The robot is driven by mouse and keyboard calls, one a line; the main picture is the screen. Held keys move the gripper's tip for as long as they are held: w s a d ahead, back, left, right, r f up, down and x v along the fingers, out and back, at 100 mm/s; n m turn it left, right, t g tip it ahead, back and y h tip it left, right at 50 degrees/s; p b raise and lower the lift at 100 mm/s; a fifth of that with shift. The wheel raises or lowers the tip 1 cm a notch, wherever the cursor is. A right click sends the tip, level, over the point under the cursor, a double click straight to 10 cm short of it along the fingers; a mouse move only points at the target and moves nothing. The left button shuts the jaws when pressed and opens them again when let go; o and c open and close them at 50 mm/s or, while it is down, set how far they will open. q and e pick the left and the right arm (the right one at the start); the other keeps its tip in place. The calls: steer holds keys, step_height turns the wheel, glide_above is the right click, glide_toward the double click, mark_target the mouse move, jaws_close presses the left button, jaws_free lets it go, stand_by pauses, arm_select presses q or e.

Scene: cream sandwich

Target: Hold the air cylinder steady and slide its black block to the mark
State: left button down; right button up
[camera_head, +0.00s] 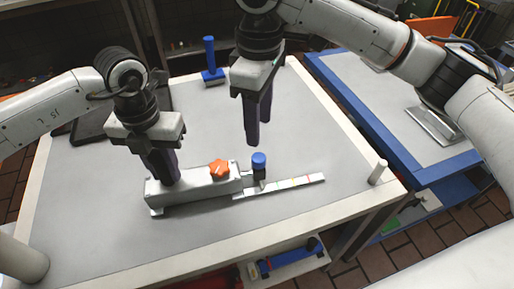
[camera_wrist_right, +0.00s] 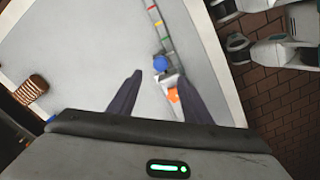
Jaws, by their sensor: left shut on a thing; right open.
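The air cylinder (camera_head: 205,190) is a long pale grey body with an orange star knob (camera_head: 219,169), lying on the table. Its black block (camera_head: 259,174) with a blue knob (camera_head: 259,160) sits near the body's end of a flat marked rail (camera_head: 300,183). The right wrist view shows the blue knob (camera_wrist_right: 160,63) and red, yellow and green marks on the rail (camera_wrist_right: 158,22). My left gripper (camera_head: 166,180) is shut on the cylinder body. My right gripper (camera_head: 252,142) is open and empty, above the block and apart from it.
A blue-handled tool (camera_head: 211,62) stands at the back of the table (camera_head: 95,225). A white post (camera_head: 378,172) stands at the right edge. A blue-edged bench (camera_head: 375,130) is beyond it. The table around the rail is clear.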

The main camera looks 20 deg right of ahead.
mark_target(259, 157)
step_height(259, 157, down, 10)
stand_by(0.4)
jaws_close()
